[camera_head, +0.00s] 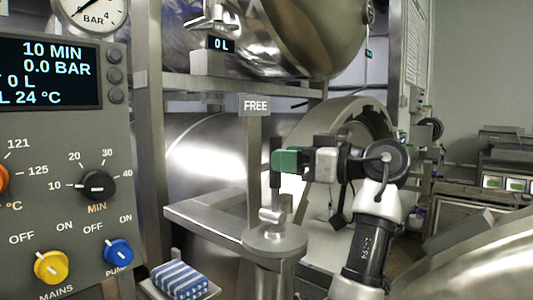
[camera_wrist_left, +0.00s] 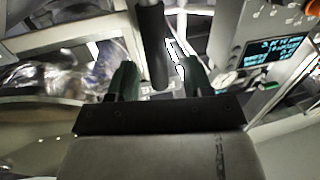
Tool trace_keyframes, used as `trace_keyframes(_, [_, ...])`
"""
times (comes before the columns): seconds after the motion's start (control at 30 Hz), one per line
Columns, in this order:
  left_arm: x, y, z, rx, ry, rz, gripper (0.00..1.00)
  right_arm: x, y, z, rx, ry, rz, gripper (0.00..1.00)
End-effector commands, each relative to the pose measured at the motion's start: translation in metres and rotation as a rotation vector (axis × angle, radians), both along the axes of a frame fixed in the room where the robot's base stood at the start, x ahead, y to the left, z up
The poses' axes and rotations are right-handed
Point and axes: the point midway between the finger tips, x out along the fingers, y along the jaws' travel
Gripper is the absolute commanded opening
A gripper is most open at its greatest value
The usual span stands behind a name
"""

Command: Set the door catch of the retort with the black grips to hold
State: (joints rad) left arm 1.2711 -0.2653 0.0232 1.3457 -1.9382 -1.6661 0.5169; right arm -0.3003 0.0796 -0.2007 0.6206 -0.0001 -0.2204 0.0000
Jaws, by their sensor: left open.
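The door catch stands on a round metal pedestal (camera_head: 273,240). Its lever has an upright black grip (camera_head: 275,178), which also shows in the left wrist view (camera_wrist_left: 152,45). A plate reading FREE (camera_head: 256,105) is above and behind it. My left gripper (camera_head: 285,160), with green fingers, is at the upper part of the grip. In the left wrist view my left gripper (camera_wrist_left: 158,80) is open, with the black grip between its fingers and gaps at the sides. The near finger hides part of the grip in the head view. My right gripper is not in view.
A control panel (camera_head: 62,200) with knobs stands at the left. A steel retort (camera_head: 215,155) lies behind the catch, with an open round mouth (camera_head: 350,115). A metal shelf (camera_head: 225,87) runs above. A striped cloth (camera_head: 180,280) lies low in front.

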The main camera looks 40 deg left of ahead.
Motion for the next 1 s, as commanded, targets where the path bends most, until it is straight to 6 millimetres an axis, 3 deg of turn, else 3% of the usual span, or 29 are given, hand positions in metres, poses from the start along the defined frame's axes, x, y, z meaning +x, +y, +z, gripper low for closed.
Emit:
trace_keyframes(0.1, [-0.003, 0.022, 0.001, -0.001, 0.001, 0.002, 0.51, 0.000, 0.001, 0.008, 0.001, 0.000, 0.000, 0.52])
trace_keyframes(0.3, [-0.005, 0.044, 0.001, 0.000, 0.002, -0.001, 0.51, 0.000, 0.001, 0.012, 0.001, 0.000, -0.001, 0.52])
trace_keyframes(0.67, [-0.005, 0.050, -0.001, 0.000, 0.002, -0.002, 0.51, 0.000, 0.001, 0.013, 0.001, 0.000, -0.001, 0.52])
trace_keyframes(1.0, [-0.005, 0.049, 0.000, 0.000, 0.001, -0.002, 0.00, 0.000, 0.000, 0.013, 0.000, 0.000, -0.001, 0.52])
